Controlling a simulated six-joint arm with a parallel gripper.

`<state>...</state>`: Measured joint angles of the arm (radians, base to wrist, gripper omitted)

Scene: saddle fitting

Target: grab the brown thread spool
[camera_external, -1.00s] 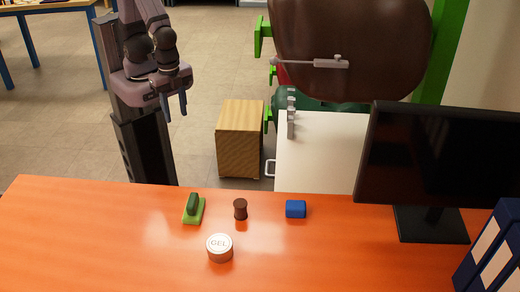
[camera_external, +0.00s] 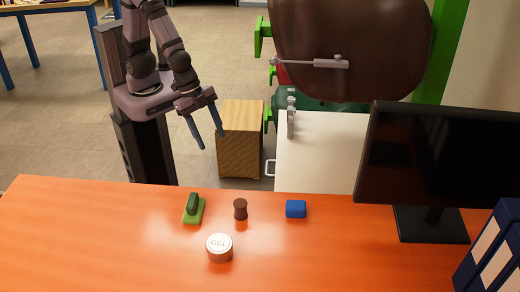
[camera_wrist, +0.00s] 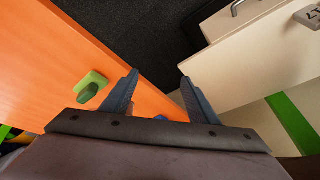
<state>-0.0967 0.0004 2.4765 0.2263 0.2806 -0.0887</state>
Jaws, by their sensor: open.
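The brown thread spool (camera_external: 240,209) stands upright on the orange table, between a green brush-like item and a blue block. My gripper (camera_external: 207,133) is open and empty, its two blue fingers apart, beyond the far edge of the table and up from the spool in the external view. In the wrist view my open fingers (camera_wrist: 158,90) show with nothing between them. I cannot make out the spool in the wrist view.
On the orange table (camera_external: 90,240) are the green brush-like item (camera_external: 194,208), also in the wrist view (camera_wrist: 90,87), a round GEL tin (camera_external: 219,248) and the blue block (camera_external: 295,209). A monitor (camera_external: 440,160) and blue binders (camera_external: 490,255) stand right. The table's left side is clear.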

